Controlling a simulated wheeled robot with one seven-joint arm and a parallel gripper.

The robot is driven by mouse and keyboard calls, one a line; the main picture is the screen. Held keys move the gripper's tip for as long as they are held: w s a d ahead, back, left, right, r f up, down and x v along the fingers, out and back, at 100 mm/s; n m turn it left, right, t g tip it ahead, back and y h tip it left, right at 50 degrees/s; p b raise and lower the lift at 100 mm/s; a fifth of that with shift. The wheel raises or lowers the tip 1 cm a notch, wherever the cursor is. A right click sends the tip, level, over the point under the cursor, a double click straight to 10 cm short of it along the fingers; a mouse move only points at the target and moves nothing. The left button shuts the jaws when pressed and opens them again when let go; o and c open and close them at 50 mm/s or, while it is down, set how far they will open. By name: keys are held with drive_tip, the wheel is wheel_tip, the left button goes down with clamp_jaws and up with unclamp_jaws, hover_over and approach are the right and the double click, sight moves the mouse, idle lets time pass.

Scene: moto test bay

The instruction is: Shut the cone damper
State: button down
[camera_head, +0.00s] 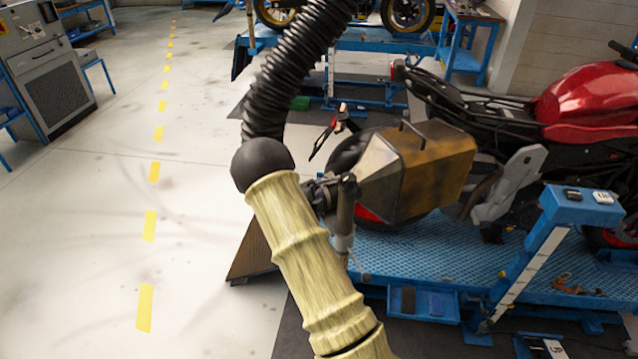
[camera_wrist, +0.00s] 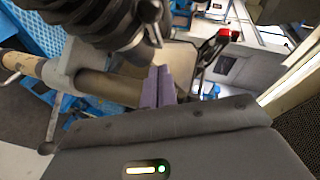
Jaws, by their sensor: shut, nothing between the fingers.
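The cone hood (camera_head: 430,165) is a brown-and-grey metal box with tapered sides and a handle on top, beside the motorcycle's rear. A thin dark lever-like part (camera_head: 322,142) stands at its left; I cannot tell whether it is the damper or how it is set. My gripper (camera_head: 322,192) is left of the cone's narrow end, beside an upright tube, and partly hidden by my arm. In the wrist view its purple fingers (camera_wrist: 158,88) are shut together and empty, close to the tube (camera_wrist: 108,88). I cannot tell whether they touch it.
A black ribbed hose (camera_head: 290,75) hangs above my arm. A red motorcycle (camera_head: 590,100) stands on the blue lift (camera_head: 440,255), with a blue post (camera_head: 545,245) at right. The floor at left (camera_head: 80,220) is clear up to a grey cabinet (camera_head: 50,85).

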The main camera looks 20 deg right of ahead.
sight(324, 182)
drive_tip(key=shift+w+d+f+p, duration=0.45)
drive_tip(key=shift+w+d+p, duration=0.15)
drive_tip(key=shift+w, duration=0.45)
drive_tip(key=shift+w+d+f+p, duration=0.5)
drive_tip(key=shift+w+p, duration=0.2)
drive_tip(key=shift+w, duration=0.35)
drive_tip(key=shift+w+d+f+p, duration=0.45)
drive_tip(key=shift+w+d+p, duration=0.15)
drive_tip(key=shift+w, duration=0.45)
drive_tip(key=shift+a, duration=0.1)
drive_tip(key=shift+w+a+f+b, duration=0.1)
drive_tip(key=shift+w+a+b, duration=0.05)
drive_tip(key=shift+b, duration=0.15)
